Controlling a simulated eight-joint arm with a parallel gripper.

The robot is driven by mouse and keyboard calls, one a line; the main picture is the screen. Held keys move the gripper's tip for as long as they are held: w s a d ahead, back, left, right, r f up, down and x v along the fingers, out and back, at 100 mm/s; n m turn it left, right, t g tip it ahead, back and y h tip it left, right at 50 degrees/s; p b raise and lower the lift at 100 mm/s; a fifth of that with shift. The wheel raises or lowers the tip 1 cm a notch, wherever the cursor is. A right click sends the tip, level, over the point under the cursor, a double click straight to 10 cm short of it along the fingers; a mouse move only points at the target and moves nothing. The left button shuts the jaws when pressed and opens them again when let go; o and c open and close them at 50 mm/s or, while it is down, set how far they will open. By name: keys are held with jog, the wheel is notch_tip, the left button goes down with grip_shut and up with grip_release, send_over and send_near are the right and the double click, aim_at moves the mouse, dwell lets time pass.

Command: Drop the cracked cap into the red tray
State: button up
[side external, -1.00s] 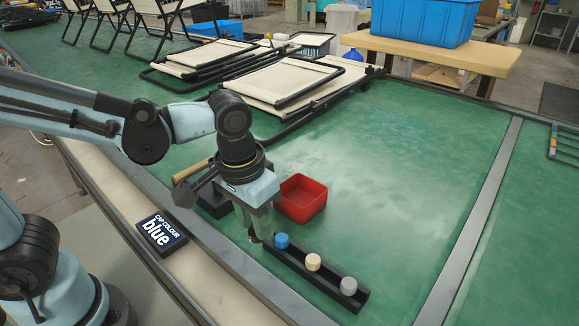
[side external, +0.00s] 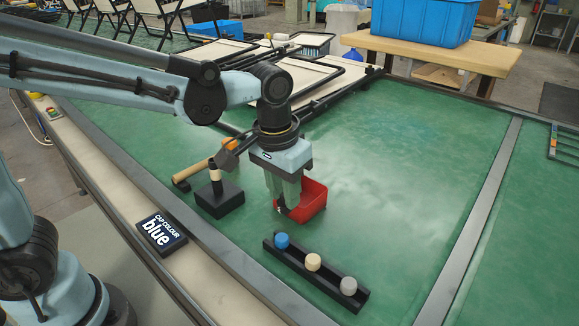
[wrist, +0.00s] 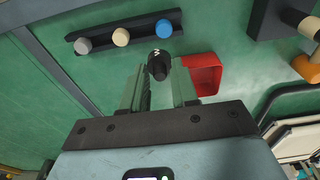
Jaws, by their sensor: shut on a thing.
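The black cap (wrist: 159,64) with a white mark is between my fingertips in the wrist view. My gripper (wrist: 160,78) is shut on it. In the side view my gripper (side external: 283,207) points down at the near left side of the red tray (side external: 316,197), and the fingers cover part of that tray. The cap is barely visible there, and I cannot tell whether it is over the rim or just outside. In the wrist view the red tray (wrist: 212,64) is just right of the fingers and looks empty where it shows. Any crack is too small to see.
A black rack (side external: 328,287) holds a blue cap (side external: 282,241), a cream cap (side external: 313,262) and a grey cap (side external: 348,286). A black block with a post (side external: 222,203) and a wooden-handled tool (side external: 190,171) lie left. A sign (side external: 161,236) reads "CAP COLOUR blue".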

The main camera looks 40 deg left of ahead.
send_near(307, 177)
jog(key=s+d, duration=0.4)
jog(key=s, duration=0.1)
jog(key=w, duration=0.1)
jog(key=shift+w+a+f, duration=0.1)
jog(key=shift+f, duration=1.25)
jog(key=shift+w+a+f, duration=0.1)
jog(key=shift+f, duration=1.25)
jog(key=o, duration=1.1)
jog(key=r, duration=0.4)
jog(key=s+r, duration=0.1)
jog(key=r, duration=0.7)
jog(key=shift+s, duration=0.3)
